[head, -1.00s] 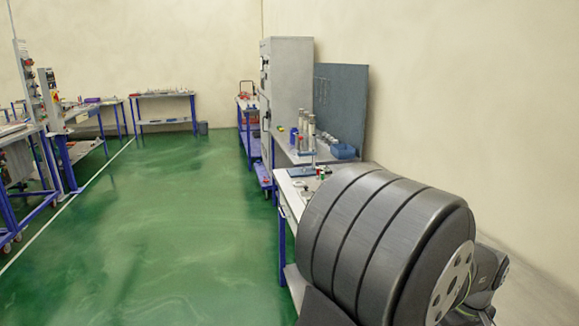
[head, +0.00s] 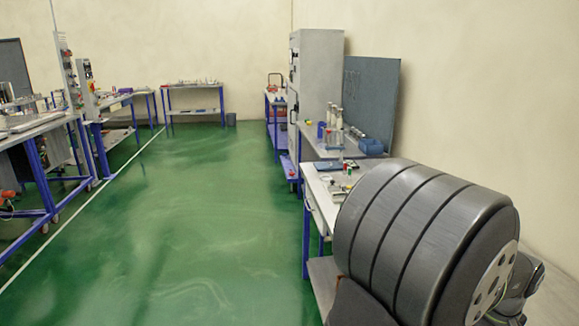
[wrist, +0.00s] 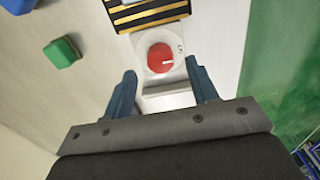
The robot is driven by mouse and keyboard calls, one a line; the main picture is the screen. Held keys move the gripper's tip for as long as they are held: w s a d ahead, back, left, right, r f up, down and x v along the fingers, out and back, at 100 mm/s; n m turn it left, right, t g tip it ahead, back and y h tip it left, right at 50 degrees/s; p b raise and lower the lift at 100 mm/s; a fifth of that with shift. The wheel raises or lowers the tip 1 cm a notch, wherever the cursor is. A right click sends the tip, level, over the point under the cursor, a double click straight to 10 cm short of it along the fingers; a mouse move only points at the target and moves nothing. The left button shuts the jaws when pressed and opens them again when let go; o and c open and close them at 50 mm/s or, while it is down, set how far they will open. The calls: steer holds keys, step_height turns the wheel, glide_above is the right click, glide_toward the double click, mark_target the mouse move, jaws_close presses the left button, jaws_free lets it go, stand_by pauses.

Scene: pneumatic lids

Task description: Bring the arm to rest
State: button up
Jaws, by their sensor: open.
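My gripper (wrist: 160,70) shows in the wrist view with its two blue fingers apart and nothing held between them. A red round knob (wrist: 160,57) on a white base lies beyond the fingertips, in line with the gap; I cannot tell how far below. A large dark ribbed part of my arm (head: 420,235) fills the lower right of the head view. The gripper itself does not show in the head view.
In the wrist view, a green block (wrist: 62,52) and a black-and-yellow striped piece (wrist: 145,12) lie on the pale surface. In the head view, a workbench (head: 318,192) and grey cabinet (head: 318,85) stand at right. The green floor (head: 200,215) is open.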

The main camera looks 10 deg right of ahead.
step_height(320, 180, up, 14)
step_height(320, 180, down, 17)
steer(key=shift+f, duration=0.2)
steer(key=shift+r+m, duration=0.15)
steer(key=shift+m, duration=1.45)
steer(key=m, duration=0.9)
steer(key=shift+m, duration=2.3)
